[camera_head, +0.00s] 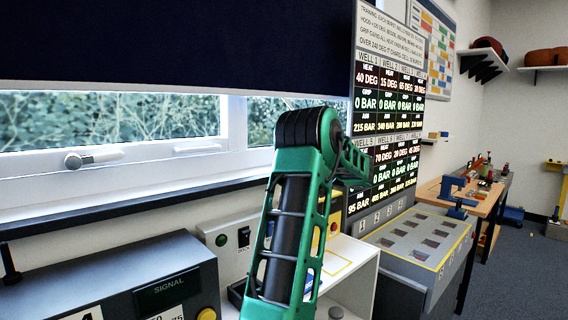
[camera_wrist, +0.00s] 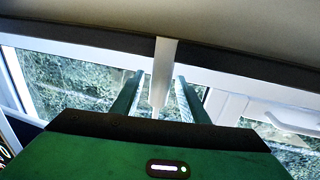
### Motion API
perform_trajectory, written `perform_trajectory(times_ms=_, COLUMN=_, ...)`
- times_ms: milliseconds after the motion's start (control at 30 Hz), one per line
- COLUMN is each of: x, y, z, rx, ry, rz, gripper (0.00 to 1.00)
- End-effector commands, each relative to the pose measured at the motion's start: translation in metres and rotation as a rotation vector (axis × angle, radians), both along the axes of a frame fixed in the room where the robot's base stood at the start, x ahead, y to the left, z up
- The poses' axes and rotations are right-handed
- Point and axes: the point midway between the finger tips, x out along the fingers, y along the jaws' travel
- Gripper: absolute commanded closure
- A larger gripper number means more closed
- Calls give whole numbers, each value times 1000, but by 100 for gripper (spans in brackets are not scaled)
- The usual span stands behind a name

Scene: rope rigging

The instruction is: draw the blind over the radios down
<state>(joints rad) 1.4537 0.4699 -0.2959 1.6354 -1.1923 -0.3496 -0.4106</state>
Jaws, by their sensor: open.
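The dark navy blind (camera_head: 180,40) hangs across the top of the window in the head view, its straight lower edge above the glass. In the wrist view a pale narrow strip (camera_wrist: 165,62) stands between my gripper's two fingers (camera_wrist: 158,88). It looks like a pull hanging in front of the window, but I cannot be sure. The fingers are apart on either side of it, with no clear contact. The head view shows my green arm, which hides the gripper. A grey box marked SIGNAL (camera_head: 130,285) is below the window; I cannot tell if it is a radio.
The window frame has a handle (camera_head: 92,157) above a dark sill (camera_head: 120,207). A board of readings (camera_head: 385,130) stands right of the window, above a grey panel (camera_head: 415,245). A wooden bench (camera_head: 455,198) is further right. Grey floor shows at the far right.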

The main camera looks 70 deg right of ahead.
Motion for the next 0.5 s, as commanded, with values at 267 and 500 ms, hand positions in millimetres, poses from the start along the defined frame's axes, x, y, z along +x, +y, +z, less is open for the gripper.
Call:
perform_trajectory(times_ms=267, x=-42, y=30, z=0, rx=0, ry=0, rz=-2, gripper=60)
perform_trajectory(times_ms=500, x=-58, y=43, z=-1, rx=0, ry=1, rz=0, gripper=60)
